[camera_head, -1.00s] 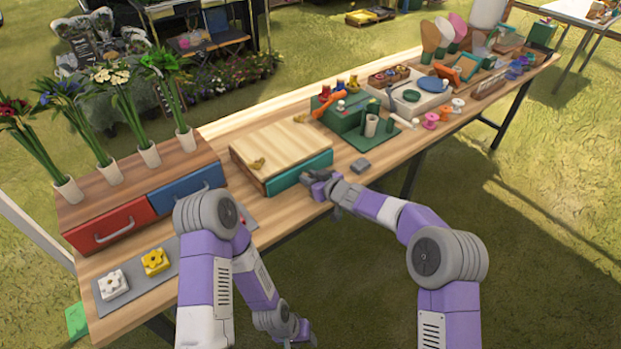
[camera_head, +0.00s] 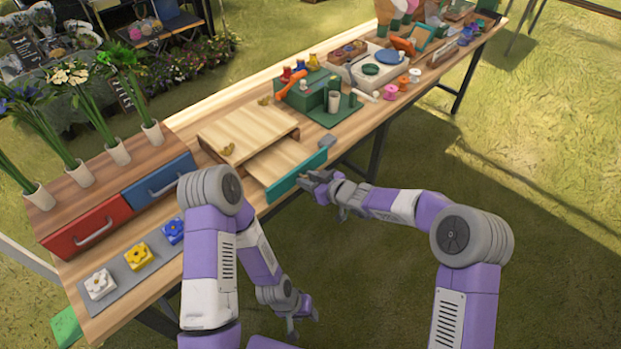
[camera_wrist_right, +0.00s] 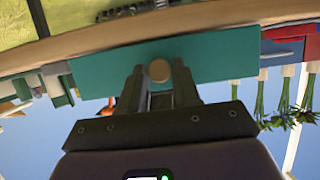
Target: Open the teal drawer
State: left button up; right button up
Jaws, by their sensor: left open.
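The teal drawer (camera_head: 297,172) is pulled out of its light wooden box (camera_head: 247,131), and its bare wooden inside shows. In the right wrist view the teal front (camera_wrist_right: 225,63) spans the picture, with a round tan knob (camera_wrist_right: 158,70) at its middle. My right gripper (camera_head: 308,180) is at the drawer front. In the right wrist view the gripper (camera_wrist_right: 157,84) has its fingers on both sides of the knob, closed on it. My left gripper (camera_head: 297,322) hangs open and empty, low beside the table and apart from the drawer.
Left of the box stand a red drawer (camera_head: 88,228) and a blue drawer (camera_head: 158,182), both shut, with flowers in white vases above. A grey mat (camera_head: 118,268) holds flower blocks. Grass is open before the table.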

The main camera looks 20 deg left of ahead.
jog(key=shift+o, duration=1.3)
jog(key=shift+d, duration=0.1)
jog(key=p+v, duration=0.1)
jog(key=v, duration=0.6)
jog(key=shift+d+p, duration=0.2)
jog(key=shift+p, duration=0.2)
jog(key=shift+s+r, duration=0.1)
